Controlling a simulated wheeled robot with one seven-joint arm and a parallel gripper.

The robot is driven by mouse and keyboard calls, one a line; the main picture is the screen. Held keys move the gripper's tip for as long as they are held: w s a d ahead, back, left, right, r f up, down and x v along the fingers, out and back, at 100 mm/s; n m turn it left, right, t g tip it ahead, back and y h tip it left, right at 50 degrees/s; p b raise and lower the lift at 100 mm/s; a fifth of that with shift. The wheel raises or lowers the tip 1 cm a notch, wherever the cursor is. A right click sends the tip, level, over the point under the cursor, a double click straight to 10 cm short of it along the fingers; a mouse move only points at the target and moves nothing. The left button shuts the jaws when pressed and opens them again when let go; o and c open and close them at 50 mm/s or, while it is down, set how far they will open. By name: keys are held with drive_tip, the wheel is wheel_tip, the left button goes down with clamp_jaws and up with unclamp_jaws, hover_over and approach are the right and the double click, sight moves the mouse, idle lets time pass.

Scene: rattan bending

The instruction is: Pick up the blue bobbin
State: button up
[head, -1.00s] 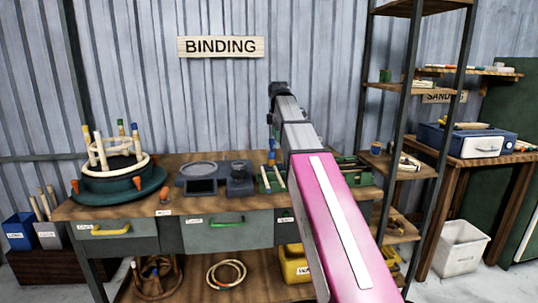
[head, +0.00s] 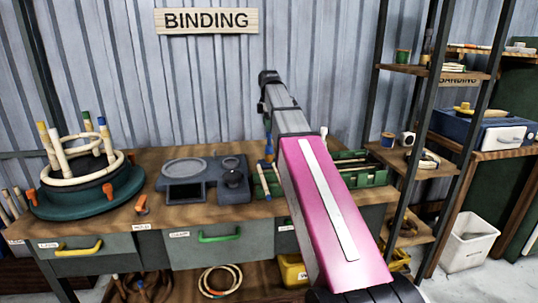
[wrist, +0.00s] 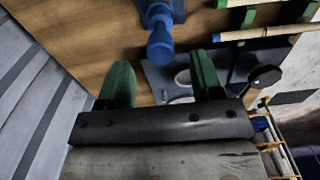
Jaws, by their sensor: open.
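A small spool wound in dark blue, which looks like the blue bobbin (head: 388,139), stands on a middle shelf of the rack, right of the bench. My gripper (wrist: 162,64) is open and empty, its two green fingers apart in the wrist view. It is over the bench, well left of that spool. In the head view my arm crosses the middle and the fingers cannot be made out. A blue round-ended piece (wrist: 160,38) lies just beyond the fingers in the wrist view. The spool is not seen there.
A white spool (head: 408,138) stands beside the blue one, and a green spool (head: 403,57) is on a higher shelf. The rack's dark posts (head: 419,125) stand close to these shelves. The bench (head: 150,225) holds a green tray (head: 350,172), a grey device (head: 204,180) and a round frame (head: 85,190).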

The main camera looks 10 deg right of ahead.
sight(269, 139)
drive_tip(key=shift+f, duration=3.45)
clamp_jaws()
